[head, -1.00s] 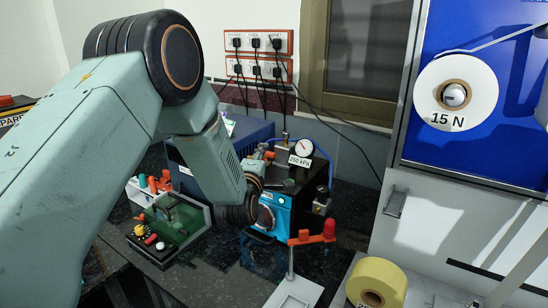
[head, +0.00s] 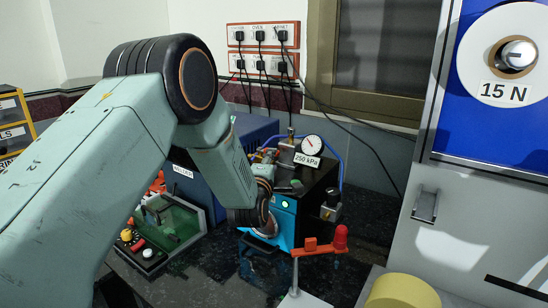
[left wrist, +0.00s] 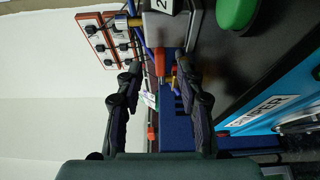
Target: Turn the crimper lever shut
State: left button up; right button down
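The crimper is a black box (head: 318,180) with a bright blue front and a 250 kPa gauge (head: 312,145) on top. Its blue front (left wrist: 285,95) and black top also show in the left wrist view. A red-orange part (left wrist: 160,62), which may be the crimper lever's handle, shows between and beyond my left fingertips; I cannot tell its angle. My left gripper (left wrist: 158,72) is open, its dark fingers apart with nothing clearly held. In the head view my left wrist hides most of the gripper beside the crimper's left side. My right gripper is not in view.
A blue welder box (head: 240,140) stands behind my arm. A green fixture (head: 165,230) with knobs is at the left. A post with an orange arm and red knob (head: 340,237) stands in front of the crimper. A yellow roll (head: 400,292) is at the lower right.

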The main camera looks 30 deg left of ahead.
pick_arm(q)
jog(key=x, duration=0.3)
jog(key=shift+a, duration=0.1)
jog(key=shift+w+a, duration=0.35)
jog(key=shift+w, duration=0.05)
jog(key=shift+w+d, duration=0.3)
jog(key=shift+d, duration=0.05)
jog(key=shift+s+a, duration=0.1)
jog(key=shift+a, duration=0.2)
jog(key=shift+c, duration=1.4)
jog(key=shift+d, duration=0.15)
grip_shut()
